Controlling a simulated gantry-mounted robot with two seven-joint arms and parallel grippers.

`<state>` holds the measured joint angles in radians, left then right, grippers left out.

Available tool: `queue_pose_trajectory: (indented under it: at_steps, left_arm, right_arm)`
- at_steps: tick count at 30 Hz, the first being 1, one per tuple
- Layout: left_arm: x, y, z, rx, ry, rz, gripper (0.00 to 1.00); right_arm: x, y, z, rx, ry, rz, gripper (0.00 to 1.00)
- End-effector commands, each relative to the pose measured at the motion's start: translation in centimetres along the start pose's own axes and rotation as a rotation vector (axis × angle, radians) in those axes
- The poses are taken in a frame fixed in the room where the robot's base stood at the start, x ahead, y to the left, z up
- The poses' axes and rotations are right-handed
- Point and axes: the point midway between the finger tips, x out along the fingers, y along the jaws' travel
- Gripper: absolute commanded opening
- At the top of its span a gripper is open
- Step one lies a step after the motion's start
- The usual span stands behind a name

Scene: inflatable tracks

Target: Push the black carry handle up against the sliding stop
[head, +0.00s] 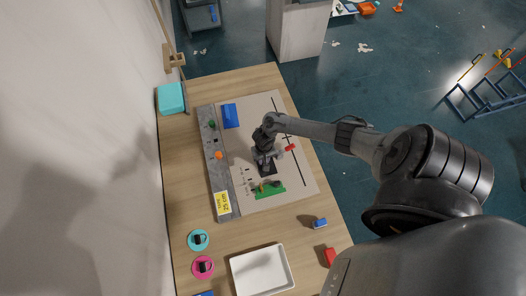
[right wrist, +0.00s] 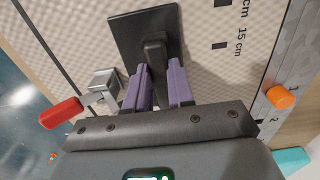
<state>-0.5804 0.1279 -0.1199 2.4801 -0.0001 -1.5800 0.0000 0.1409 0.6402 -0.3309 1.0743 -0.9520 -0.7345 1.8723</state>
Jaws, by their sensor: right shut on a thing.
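The black carry handle (right wrist: 152,42) has a flat square plate and an upright grip; it lies on the light textured mat (head: 305,185). My right gripper (right wrist: 158,82), with purple fingers, is shut on the upright grip. In the head view my right gripper (head: 265,156) hides much of the handle, and its dark plate (head: 268,169) shows just below. A blue block (head: 231,116) sits at the mat's far end and a green piece (head: 270,190) at its near end. I cannot tell which part is the sliding stop. My left gripper is not in view.
A metal clamp with a red grip (right wrist: 62,112) stands close beside my right gripper. A grey rail (head: 216,165) with colored knobs runs along the mat's left edge. A white tray (head: 262,270), a blue block (head: 320,223) and two colored discs lie nearer on the table.

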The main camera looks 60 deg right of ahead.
Motion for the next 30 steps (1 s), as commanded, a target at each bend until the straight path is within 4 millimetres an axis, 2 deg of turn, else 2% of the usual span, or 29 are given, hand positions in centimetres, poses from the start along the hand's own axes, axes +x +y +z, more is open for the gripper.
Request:
queue_pose_trajectory:
  at_steps: [21, 30]
  left_arm:
    - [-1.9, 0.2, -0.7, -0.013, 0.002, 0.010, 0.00]
    - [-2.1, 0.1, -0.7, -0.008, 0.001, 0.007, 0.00]
  right_arm:
    - [-0.1, -0.1, 2.2, -0.001, -0.001, 0.000, 0.00]
    - [0.0, 0.0, 3.1, -0.001, -0.001, 0.000, 0.00]
